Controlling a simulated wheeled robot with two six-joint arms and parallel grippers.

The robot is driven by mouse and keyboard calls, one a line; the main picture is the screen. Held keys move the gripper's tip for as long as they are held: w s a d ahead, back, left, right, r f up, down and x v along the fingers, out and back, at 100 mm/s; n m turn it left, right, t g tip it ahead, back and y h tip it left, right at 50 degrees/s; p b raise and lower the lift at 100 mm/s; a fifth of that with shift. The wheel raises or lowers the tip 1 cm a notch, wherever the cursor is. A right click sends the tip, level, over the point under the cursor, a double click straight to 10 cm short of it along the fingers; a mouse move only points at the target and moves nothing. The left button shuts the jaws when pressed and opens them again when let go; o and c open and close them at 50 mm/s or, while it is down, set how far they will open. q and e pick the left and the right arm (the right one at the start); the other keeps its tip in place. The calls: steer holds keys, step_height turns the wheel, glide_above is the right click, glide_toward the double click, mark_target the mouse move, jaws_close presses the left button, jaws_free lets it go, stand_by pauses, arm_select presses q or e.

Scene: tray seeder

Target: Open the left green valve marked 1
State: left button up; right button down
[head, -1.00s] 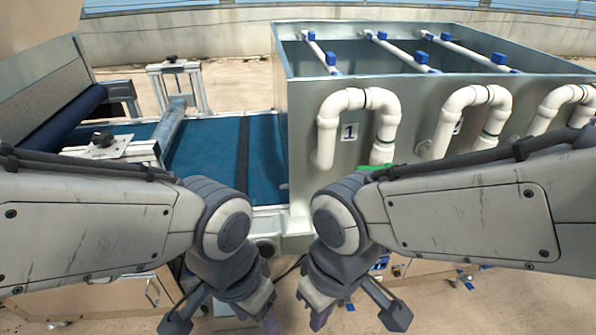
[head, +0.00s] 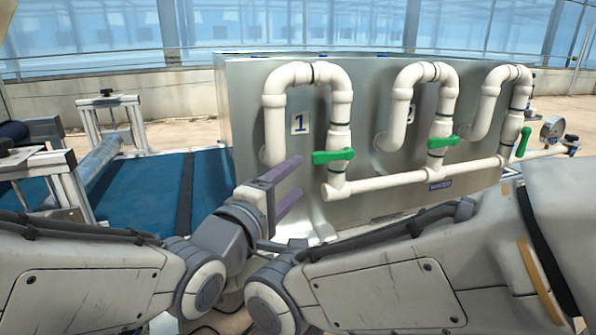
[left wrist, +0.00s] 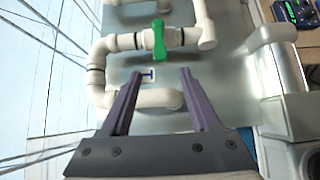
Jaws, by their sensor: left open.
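The green valve handle by the label 1 (head: 333,156) sits on a white vertical pipe on the metal tank's front. It lies across the pipe. In the left wrist view the same handle (left wrist: 159,38) is beyond the fingertips, and the label 1 (left wrist: 149,74) shows between the fingers. My left gripper (head: 298,176) is open and empty, its purple fingers pointing at the tank, left of the handle and apart from it. In the left wrist view its fingers (left wrist: 160,74) are spread. My right arm shows at lower right; its gripper is out of the frame.
A second green handle (head: 441,142) lies across its pipe, and a third (head: 523,142) stands nearly along its pipe. A white lower pipe (head: 395,182) joins them. A gauge (head: 552,128) is at right. A blue belt (head: 150,180) lies left of the tank (head: 240,110).

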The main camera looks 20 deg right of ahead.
mark_target(317, 160)
arm_select(q)
steer(key=x, duration=1)
steer(key=shift+p, duration=0.3)
jaws_close()
stand_by(1.0)
